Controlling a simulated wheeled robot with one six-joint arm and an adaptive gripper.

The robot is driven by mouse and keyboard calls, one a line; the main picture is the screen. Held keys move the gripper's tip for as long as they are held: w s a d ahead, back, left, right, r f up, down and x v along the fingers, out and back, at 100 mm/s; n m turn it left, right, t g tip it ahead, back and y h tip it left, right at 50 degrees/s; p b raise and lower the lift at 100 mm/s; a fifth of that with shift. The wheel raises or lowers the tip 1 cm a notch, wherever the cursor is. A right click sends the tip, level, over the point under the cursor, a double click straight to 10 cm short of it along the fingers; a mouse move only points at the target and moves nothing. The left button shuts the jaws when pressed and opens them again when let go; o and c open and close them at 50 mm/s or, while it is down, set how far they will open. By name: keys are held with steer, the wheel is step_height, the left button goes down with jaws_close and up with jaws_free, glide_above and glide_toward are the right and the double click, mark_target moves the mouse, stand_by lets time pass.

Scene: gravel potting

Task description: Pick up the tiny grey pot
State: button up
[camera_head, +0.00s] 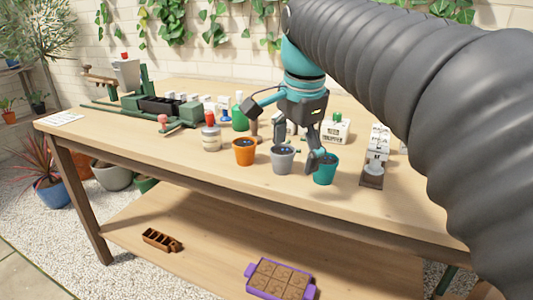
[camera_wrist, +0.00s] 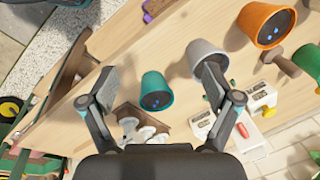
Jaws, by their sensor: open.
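The tiny grey pot (camera_head: 283,161) stands upright near the front edge of the table, between an orange pot (camera_head: 244,152) and a teal pot (camera_head: 326,171). My gripper (camera_head: 283,136) is open and empty, over the row of pots. In the wrist view the grey pot (camera_wrist: 202,50) is partly hidden behind the right finger of my gripper (camera_wrist: 158,84). The teal pot (camera_wrist: 155,94) shows between the two fingers there, and the orange pot (camera_wrist: 262,22) is at the upper right. I cannot tell whether a finger touches a pot.
A dark-based device (camera_head: 372,178) stands to the right. A purple tray (camera_head: 250,270) lies on the lower shelf. The front left tabletop is clear.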

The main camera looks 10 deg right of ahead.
mark_target(283, 150)
steer(key=w+r+m+g, duration=0.2)
steer(key=w+r+m, duration=0.5)
steer(key=w+m, duration=0.15)
steer(key=shift+m, duration=0.55)
step_height(283, 150, down, 8)
steer(key=shift+s+f, duration=0.1)
steer(key=shift+d+f+b, duration=0.1)
steer(key=shift+f+b, duration=0.55)
steer(key=shift+f, duration=2.05)
steer(key=shift+w, duration=0.2)
steer(key=c, duration=1.3)
